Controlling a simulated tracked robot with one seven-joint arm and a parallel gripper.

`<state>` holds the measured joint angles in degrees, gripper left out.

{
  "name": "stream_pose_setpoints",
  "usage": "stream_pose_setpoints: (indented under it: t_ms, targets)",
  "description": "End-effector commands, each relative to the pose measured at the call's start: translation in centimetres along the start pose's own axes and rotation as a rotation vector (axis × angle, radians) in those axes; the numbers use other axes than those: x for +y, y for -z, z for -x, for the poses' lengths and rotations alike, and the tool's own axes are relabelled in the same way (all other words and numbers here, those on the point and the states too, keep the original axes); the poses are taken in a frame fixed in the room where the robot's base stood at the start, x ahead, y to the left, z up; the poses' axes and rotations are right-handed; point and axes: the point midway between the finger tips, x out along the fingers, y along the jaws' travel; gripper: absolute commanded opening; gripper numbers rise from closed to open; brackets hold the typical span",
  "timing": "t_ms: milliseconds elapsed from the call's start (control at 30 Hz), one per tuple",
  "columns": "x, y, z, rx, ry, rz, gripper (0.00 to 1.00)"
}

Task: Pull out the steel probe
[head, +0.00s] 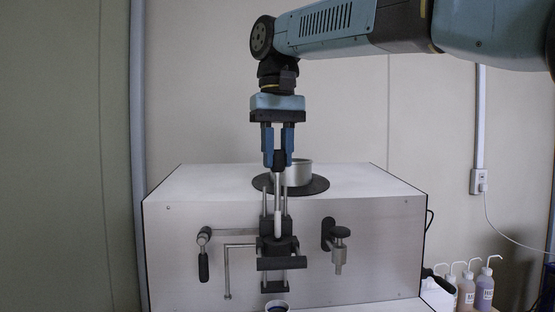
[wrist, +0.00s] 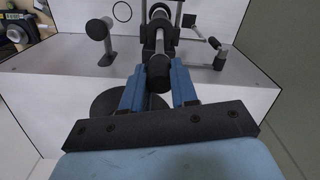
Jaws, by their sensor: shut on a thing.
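The steel probe (head: 278,212) stands upright at the front of the analyser (head: 375,250), between two thin rods. Its lower end goes into a black holder (head: 277,245), so its tip is hidden. My gripper (head: 279,160) is above it, pointing down, with its blue fingers shut on the probe's black top. In the wrist view, my gripper (wrist: 158,72) has the black cap of the probe (wrist: 158,68) between its fingers, and the shaft runs away from it toward the holder.
A metal cup on a black disc (head: 300,174) sits on top of the analyser, close behind my gripper. A lever (head: 204,255) is at the left and a black knob fitting (head: 337,235) at the right. A small cup (head: 278,307) is below the holder. Bottles (head: 484,290) stand at right.

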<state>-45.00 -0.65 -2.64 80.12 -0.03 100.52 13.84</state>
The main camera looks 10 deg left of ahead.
Motion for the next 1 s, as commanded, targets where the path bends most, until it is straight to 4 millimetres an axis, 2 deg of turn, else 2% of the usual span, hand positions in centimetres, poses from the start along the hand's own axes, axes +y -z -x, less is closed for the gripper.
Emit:
stream_pose_setpoints:
  t_ms: [1000]
  targets:
    - [0.0,0.0,3.9,0.0,0.0,0.0,0.0]
